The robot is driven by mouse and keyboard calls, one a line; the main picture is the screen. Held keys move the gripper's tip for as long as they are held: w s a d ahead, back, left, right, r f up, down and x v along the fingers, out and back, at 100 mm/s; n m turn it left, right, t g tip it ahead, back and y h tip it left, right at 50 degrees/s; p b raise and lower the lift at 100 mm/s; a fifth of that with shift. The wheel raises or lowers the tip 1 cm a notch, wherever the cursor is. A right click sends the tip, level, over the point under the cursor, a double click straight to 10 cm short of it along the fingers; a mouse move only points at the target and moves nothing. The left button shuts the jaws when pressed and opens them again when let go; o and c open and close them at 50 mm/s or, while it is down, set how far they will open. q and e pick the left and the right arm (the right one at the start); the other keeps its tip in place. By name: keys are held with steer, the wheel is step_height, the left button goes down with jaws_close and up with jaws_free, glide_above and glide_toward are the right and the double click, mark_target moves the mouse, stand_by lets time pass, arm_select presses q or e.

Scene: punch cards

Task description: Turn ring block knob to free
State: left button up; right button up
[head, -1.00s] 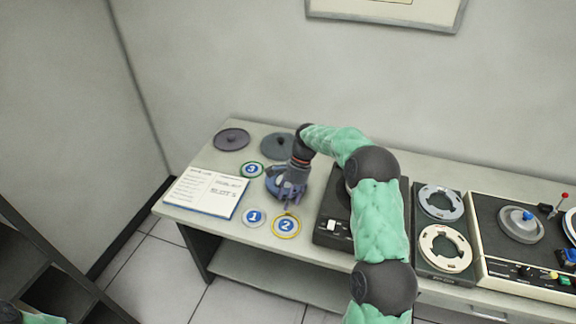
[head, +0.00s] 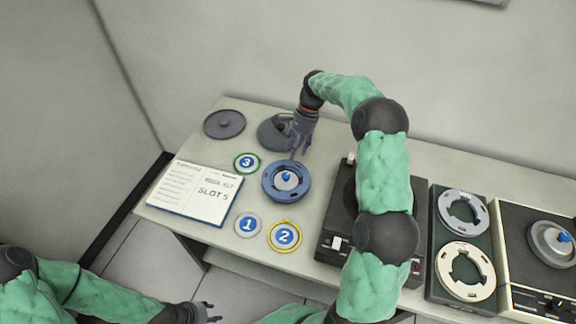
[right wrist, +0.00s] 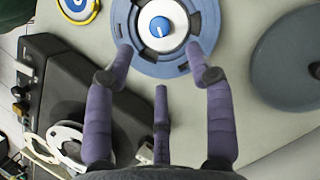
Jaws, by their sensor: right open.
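The ring block is a slotted blue ring (head: 271,194) with a pale hub and a small blue knob (head: 287,177) at its centre. In the right wrist view the knob (right wrist: 160,27) has a white pointer line, and the ring (right wrist: 165,68) is cut off at the top edge. My right gripper (head: 298,150) is at the ring's back edge; its spread, empty fingers (right wrist: 160,75) show at the ring's near rim, clear of the knob. My left gripper (head: 211,312) is low at the bottom edge, away from the table; its finger opening is unclear.
A dark disc (head: 224,124) and a grey lidded disc (head: 272,133) lie at the back. Badges 1 (head: 247,224), 2 (head: 285,236) and 3 (head: 246,162) and an open booklet (head: 195,192) lie around the ring. A black reel machine (head: 335,222) stands right.

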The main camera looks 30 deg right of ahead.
mark_target(286, 175)
steer(key=b+x, duration=0.2)
steer(key=x, duration=0.7)
steer(key=shift+s+a+f, duration=0.1)
steer(key=shift+f, duration=0.2)
steer(key=shift+c, duration=0.2)
jaws_close()
